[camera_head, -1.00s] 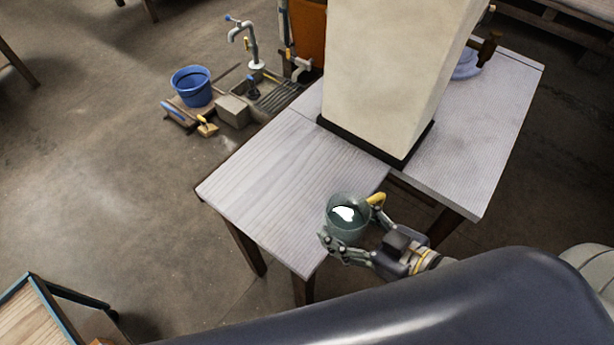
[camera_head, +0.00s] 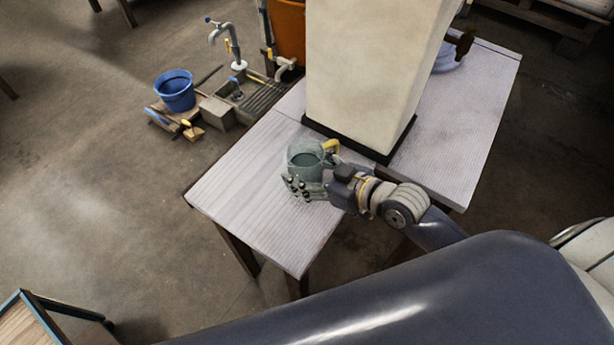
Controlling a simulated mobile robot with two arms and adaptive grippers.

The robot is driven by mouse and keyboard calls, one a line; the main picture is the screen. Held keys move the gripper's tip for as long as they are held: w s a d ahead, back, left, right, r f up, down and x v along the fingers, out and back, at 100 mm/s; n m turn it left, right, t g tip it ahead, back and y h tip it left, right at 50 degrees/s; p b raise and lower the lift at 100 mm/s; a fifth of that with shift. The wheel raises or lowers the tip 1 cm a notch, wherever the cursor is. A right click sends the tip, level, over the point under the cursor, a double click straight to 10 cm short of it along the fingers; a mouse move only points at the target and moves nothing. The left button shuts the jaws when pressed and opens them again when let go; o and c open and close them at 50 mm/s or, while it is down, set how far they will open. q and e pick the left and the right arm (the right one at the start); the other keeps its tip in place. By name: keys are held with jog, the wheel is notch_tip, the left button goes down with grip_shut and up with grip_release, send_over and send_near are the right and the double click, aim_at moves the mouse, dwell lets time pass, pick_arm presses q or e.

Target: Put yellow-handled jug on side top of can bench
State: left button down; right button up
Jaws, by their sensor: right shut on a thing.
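The grey-green jug (camera_head: 304,158) with a yellow handle (camera_head: 331,146) is in the head view, over the middle of the pale side top (camera_head: 235,190) of the bench. My right gripper (camera_head: 303,188) is shut on the jug, coming from the right with its fingers around the near side. The jug looks upright. I cannot tell whether its base touches the top, since the fingers hide its lower part. My left gripper is not in view.
A tall cream block (camera_head: 365,75) on a dark base stands right behind the jug. The left and front of the side top are bare. A blue bucket (camera_head: 175,92), a tap (camera_head: 225,42) and a sink stand on the floor beyond.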

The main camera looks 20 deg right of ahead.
jog(key=shift+f, duration=1.65)
jog(key=shift+f, duration=0.1)
jog(key=o, duration=1.5)
jog(key=shift+f, duration=0.1)
jog(key=shift+s+r, duration=0.15)
jog(key=shift+r, duration=0.05)
jog(key=v, duration=1.1)
jog(key=shift+s+d, duration=0.25)
jog(key=shift+s, duration=0.05)
jog(key=shift+r, duration=0.1)
